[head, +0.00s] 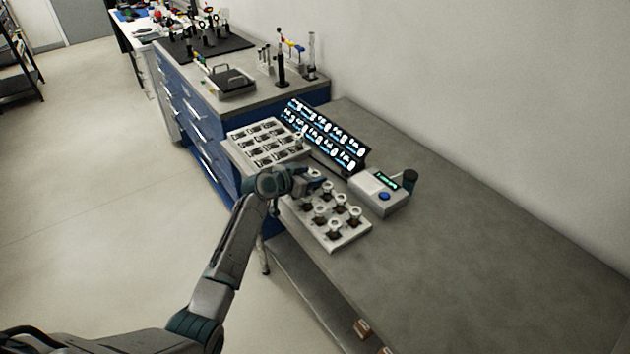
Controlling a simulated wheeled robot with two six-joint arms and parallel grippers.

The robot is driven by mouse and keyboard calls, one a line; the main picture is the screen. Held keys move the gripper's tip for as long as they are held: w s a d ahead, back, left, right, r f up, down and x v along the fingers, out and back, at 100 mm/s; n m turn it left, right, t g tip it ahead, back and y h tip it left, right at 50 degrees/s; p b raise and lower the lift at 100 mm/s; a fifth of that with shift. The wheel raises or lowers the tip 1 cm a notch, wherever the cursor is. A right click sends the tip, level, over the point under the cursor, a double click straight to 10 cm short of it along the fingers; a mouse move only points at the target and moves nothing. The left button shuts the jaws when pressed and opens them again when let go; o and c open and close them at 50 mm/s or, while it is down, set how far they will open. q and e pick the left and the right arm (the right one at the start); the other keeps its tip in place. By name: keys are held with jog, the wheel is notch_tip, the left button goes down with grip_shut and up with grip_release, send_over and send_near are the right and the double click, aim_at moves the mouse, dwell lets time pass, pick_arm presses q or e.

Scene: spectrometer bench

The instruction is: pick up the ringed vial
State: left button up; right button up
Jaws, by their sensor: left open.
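A pale rack (355,241) on the grey bench holds several small upright vials (338,226) with pale round tops and dark lower parts. They are too small for me to tell which one is the ringed vial. My left gripper (312,184) is over the far end of the rack, close to the farthest vials. It is open, and its fingers and wrist hide part of that end. I cannot tell whether the fingers are around a vial or just beside it. My right gripper is not in view.
A pale tray (236,133) with several compartments lies beyond the gripper. A dark panel with lit symbols (345,153) stands behind. A small device (378,194) with a blue button and green display sits right of the rack. The bench (480,255) is clear at right.

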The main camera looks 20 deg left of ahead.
pick_arm(q)
jog(key=shift+c, duration=0.2)
jog(key=c, duration=1)
jog(key=shift+r, duration=0.1)
